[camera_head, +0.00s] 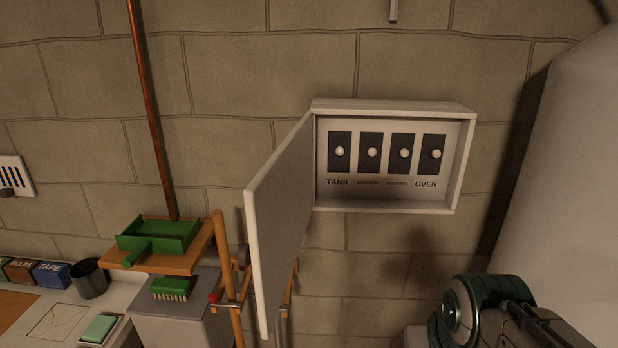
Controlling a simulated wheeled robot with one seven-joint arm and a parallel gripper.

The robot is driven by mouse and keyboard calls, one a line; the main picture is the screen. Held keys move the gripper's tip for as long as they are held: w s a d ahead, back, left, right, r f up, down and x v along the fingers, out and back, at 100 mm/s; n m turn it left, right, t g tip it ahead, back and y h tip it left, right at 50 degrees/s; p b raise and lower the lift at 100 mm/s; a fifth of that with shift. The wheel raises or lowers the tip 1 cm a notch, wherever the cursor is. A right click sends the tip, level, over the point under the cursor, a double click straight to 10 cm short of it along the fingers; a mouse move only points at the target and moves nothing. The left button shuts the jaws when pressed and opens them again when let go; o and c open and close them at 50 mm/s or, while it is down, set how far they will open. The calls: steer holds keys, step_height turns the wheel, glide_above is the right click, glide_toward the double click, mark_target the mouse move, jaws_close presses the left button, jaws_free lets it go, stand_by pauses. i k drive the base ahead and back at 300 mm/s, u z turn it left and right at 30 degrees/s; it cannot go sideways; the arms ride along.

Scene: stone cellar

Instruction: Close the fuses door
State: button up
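A white fuse box (393,203) is mounted on the stone wall, right of the middle. Its front is open, showing a panel with several dark switches with round white knobs. The labels TANK and OVEN can be read; the two between are too small to read. The fuses door (281,225) is hinged on the box's left side and stands wide open, swung out toward me. Part of my arm (500,315) shows at the lower right, below and to the right of the box, apart from the door. My gripper's fingers cannot be made out.
A wooden stand (175,262) holding a green dustpan (160,238) is left of the door, with a green brush (171,288) below. A dark cup (89,279) and small boxes are at far left. A large pale rounded tank (570,170) fills the right side.

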mark_target(278, 200)
steer(key=u, duration=0.05)
steer(key=k, duration=0.45)
steer(key=z, duration=2.4)
steer(key=k, duration=1.45)
steer(key=u, duration=1.95)
steer(key=i, duration=0.5)
steer(key=z, duration=0.05)
